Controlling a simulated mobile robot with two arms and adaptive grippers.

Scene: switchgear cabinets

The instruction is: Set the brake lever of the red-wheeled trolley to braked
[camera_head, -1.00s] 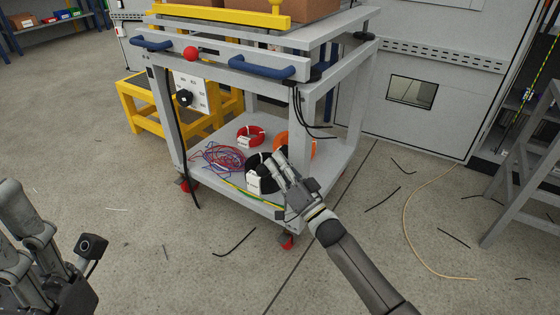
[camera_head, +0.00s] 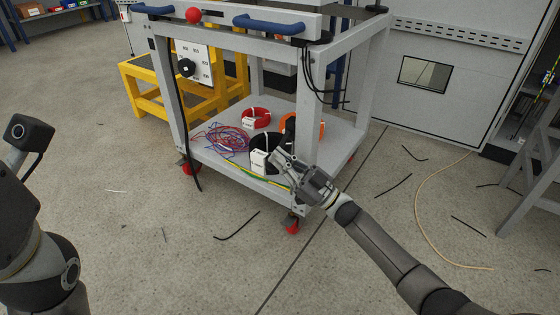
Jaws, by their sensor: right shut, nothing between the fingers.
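The grey trolley (camera_head: 233,166) stands in the middle of the head view, with red wheels (camera_head: 292,223) at its lower corners. A red ball knob (camera_head: 193,15) shows on its near upper rail, between two blue handles. I cannot tell for sure whether this knob belongs to the brake lever, nor which position the lever has. My right gripper (camera_head: 281,158) is shut and empty in front of the lower shelf's near right corner, overlapping a black cable coil in the picture. Contact with the trolley cannot be told. Only links of my left arm show at the left edge; its gripper is out of view.
Cable coils, including a red one (camera_head: 257,117), and loose red and blue wires (camera_head: 222,138) lie on the lower shelf. A yellow step (camera_head: 140,75) stands behind the trolley. A grey cabinet (camera_head: 450,85) is behind right. Cable scraps lie on the otherwise open floor.

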